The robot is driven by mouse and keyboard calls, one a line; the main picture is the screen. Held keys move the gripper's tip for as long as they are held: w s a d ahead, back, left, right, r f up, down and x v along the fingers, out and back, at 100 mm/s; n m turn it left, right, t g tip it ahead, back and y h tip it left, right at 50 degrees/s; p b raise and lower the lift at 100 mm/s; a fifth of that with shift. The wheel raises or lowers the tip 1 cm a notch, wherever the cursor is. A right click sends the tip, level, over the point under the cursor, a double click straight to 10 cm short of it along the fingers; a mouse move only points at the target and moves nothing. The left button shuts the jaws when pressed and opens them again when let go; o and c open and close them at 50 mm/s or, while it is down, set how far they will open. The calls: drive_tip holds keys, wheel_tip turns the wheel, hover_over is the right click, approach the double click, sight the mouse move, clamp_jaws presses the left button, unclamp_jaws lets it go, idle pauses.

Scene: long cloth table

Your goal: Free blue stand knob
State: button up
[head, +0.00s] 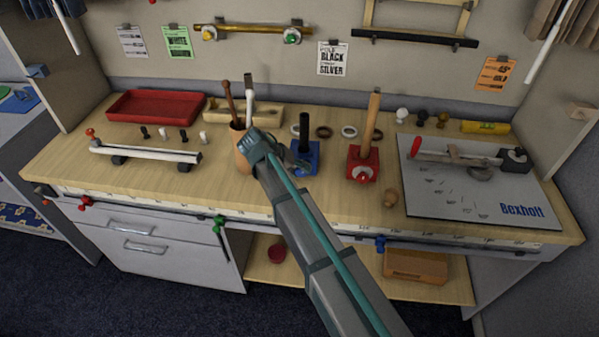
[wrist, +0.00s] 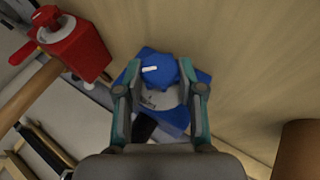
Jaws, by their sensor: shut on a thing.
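The blue stand (head: 305,154) is a square block on the bench with a black post (head: 304,128) rising from it. Its blue knob, with a white mark, shows in the wrist view (wrist: 157,72), between the fingertips of my gripper (wrist: 160,80). The fingers are shut on the knob from both sides. The stand's blue body (wrist: 203,80) shows behind the knob, and part of the black post (wrist: 143,127) shows below it.
A red stand (head: 363,167) with a wooden post (head: 373,115) is to the right. A brown cup (head: 242,160) with tools is close on the left, partly behind my gripper. Several rings lie behind the stands. A grey board (head: 440,205) lies at the right.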

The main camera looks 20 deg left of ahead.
drive_tip(key=h, duration=0.1)
drive_tip(key=n+t+h+b, duration=0.1)
drive_tip(key=h, duration=0.1)
drive_tip(key=f+h+b, duration=0.1)
drive_tip(key=shift+a+h, duration=0.4)
drive_tip(key=shift+n+t+h+b, duration=0.6)
drive_tip(key=shift+t+h, duration=0.2)
drive_tip(key=shift+h, duration=0.5)
drive_tip(key=shift+d, duration=0.1)
drive_tip(key=o, duration=1.2)
drive_tip(key=shift+c, duration=0.2)
drive_tip(key=shift+s, duration=0.1)
drive_tip(key=shift+v, duration=4)
